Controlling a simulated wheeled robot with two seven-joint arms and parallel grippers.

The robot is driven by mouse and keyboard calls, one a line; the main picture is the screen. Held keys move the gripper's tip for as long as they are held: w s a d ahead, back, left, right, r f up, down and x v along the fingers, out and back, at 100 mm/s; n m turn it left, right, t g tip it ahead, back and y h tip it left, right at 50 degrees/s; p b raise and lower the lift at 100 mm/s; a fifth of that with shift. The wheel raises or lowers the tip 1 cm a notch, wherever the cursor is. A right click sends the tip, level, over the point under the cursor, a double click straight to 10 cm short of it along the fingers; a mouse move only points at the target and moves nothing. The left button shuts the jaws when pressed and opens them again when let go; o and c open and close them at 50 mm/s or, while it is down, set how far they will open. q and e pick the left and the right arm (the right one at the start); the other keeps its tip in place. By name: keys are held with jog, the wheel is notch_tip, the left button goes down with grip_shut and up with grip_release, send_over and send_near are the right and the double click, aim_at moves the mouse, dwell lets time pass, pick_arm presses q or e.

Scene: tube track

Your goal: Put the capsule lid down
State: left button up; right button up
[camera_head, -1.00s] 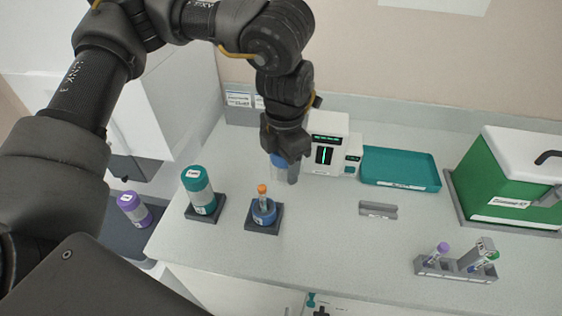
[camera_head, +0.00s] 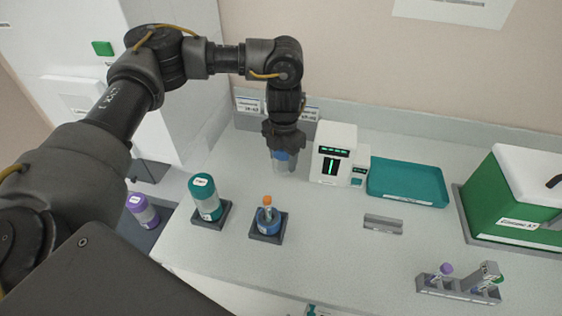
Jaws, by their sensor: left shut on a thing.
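The capsule lid (camera_head: 282,162), a clear cup with a blue top, is held by my left gripper (camera_head: 283,150), which is shut on it and points down. It is at the back of the bench, left of the white device; I cannot tell whether its lower rim touches the bench. The open blue capsule base (camera_head: 269,224) stands in front of it on a dark square pad, with an orange-capped tube (camera_head: 267,203) upright in it. My right gripper is not in view.
A teal-topped capsule (camera_head: 206,199) stands on a pad at left, and a purple one (camera_head: 143,210) farther left. The white device (camera_head: 332,155), teal tray (camera_head: 405,183), small grey holder (camera_head: 383,224), tube rack (camera_head: 455,284) and green box (camera_head: 522,195) are to the right. The middle bench is clear.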

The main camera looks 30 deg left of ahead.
aim_at(281, 166)
pick_arm(q)
jog(key=shift+w+a+f, duration=0.35)
jog(key=shift+w+f, duration=0.1)
jog(key=shift+f, duration=0.25)
jog(key=shift+w+a+f, duration=0.35)
jog(key=shift+w+f, duration=0.1)
jog(key=shift+f, duration=0.2)
jog(key=shift+w+a+f, duration=0.1)
jog(key=shift+f, duration=0.8)
jog(key=shift+w+a+f, duration=0.1)
jog(key=shift+f, duration=0.8)
jog(key=shift+s+d, duration=0.1)
jog(key=shift+f, duration=0.1)
jog(key=o, duration=1.2)
